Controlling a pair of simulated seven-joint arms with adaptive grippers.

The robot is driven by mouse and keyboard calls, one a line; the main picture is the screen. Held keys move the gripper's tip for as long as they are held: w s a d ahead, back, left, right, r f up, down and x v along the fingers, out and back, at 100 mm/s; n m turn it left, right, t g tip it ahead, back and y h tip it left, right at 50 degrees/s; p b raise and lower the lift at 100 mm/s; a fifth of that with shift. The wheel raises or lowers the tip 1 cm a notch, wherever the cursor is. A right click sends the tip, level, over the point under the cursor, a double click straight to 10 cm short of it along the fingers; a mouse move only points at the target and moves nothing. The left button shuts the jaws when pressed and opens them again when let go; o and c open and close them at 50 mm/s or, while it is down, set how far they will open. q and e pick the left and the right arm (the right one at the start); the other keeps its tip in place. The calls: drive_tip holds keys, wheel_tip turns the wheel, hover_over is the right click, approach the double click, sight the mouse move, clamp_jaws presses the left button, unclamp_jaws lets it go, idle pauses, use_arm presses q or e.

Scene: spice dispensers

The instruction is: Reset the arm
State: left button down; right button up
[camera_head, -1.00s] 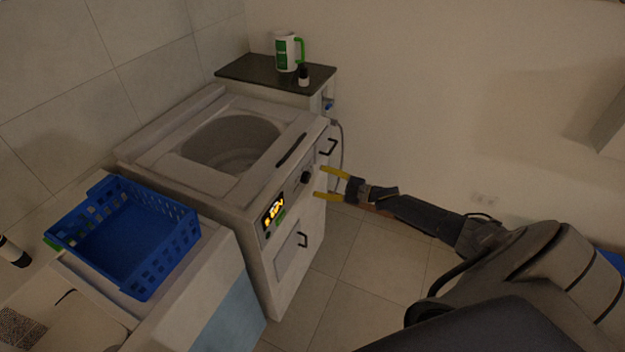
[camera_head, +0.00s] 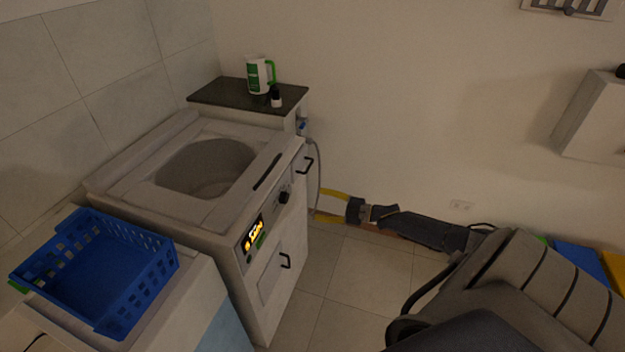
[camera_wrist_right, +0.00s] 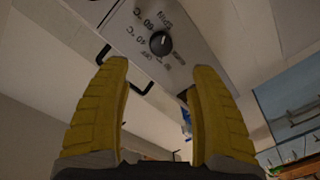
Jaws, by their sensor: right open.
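My right gripper (camera_head: 325,205) has yellow fingers and is open and empty. In the head view it is held level in front of the right part of the washing machine (camera_head: 136,171), above the tiled floor. In the right wrist view the gripper's fingers (camera_wrist_right: 160,85) stand apart, with the machine's control panel (camera_wrist_right: 158,35) and its dark knob (camera_wrist_right: 160,43) beyond and between them. No object lies between the fingers. My left gripper is not in either view.
A blue basket (camera_head: 100,262) sits on the counter at the left. A white-green jug (camera_head: 258,76) and a small dark bottle (camera_head: 276,97) stand on the dark shelf top (camera_head: 225,94). A grey hose (camera_head: 320,165) hangs behind the gripper. A white wall box (camera_head: 598,120) is at the right.

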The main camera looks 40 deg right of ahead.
drive_tip(key=s+d+f+m+g+h, duration=0.15)
drive_tip(key=d+f+m+h, duration=0.55)
drive_tip(key=f, duration=0.8)
drive_tip(key=s+a+f+m+g+h, duration=0.1)
drive_tip(key=s+a+f+g+h, duration=0.15)
drive_tip(key=s+f, duration=0.85)
drive_tip(key=s+a+f+m+g+h, duration=0.1)
drive_tip(key=s+f+g+h, duration=0.15)
drive_tip(key=s+f, duration=0.85)
drive_tip(key=s+a+f+m+g, duration=0.1)
drive_tip(key=s+a+f+g, duration=0.1)
drive_tip(key=s+a+f, duration=0.3)
drive_tip(key=s+a+f+g+y, duration=0.1)
drive_tip(key=s+a+f, duration=0.4)
drive_tip(key=s+a, duration=0.7)
drive_tip(key=s+a+f+m+g+y, duration=0.1)
drive_tip(key=s+a+f+g, duration=0.2)
drive_tip(key=s+a, duration=0.6)
drive_tip(key=s+f, duration=0.2)
drive_tip(key=s, duration=0.1)
drive_tip(key=shift+s+a+m, duration=0.25)
drive_tip(key=shift+s+m, duration=0.05)
drive_tip(key=shift+s, duration=0.1)
